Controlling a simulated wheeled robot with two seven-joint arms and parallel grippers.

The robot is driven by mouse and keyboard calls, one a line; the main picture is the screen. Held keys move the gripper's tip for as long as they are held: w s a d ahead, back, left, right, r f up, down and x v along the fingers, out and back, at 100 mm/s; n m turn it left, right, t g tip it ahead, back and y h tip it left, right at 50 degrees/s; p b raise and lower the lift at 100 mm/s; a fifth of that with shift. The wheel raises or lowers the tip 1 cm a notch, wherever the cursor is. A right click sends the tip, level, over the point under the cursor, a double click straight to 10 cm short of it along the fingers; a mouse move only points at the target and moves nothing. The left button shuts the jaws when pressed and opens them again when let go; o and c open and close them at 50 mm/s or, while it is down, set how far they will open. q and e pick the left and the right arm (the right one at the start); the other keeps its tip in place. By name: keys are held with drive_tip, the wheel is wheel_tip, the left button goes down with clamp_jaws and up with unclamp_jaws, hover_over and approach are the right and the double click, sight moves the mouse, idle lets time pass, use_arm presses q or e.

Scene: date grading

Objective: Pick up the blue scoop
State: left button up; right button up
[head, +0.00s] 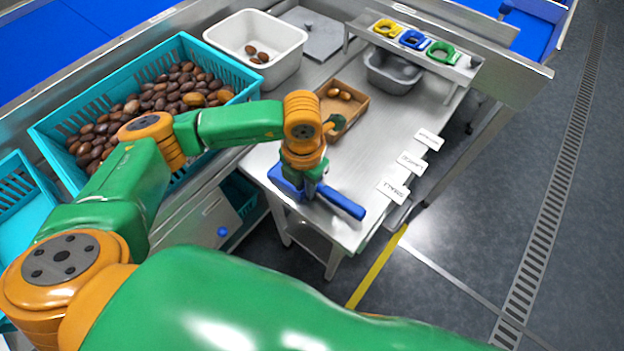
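The blue scoop (343,203) lies at the near end of the steel table, its handle pointing right toward the table's edge and its wider part (284,183) at the left. My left gripper (308,190) points down right over the scoop, between its wider part and its handle. The wrist and fingers cover the scoop's middle. The fingers are small and partly hidden, so I cannot tell whether they are closed on it or just around it. My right gripper is not in view.
A teal crate (50,140) full of dates stands left, with a white tub (290,58) behind it. A cardboard tray (357,112) with a few dates lies beyond my wrist. Label cards (392,190) lie along the right edge. A raised shelf (462,72) holds yellow, blue and green rings.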

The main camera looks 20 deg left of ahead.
use_arm(q)
drive_tip(key=shift+w+f, duration=0.2)
drive_tip(key=shift+s+r, duration=0.1)
drive_tip(key=shift+s, duration=0.05)
clamp_jaws()
drive_tip(key=shift+d, duration=0.1)
idle(1.0)
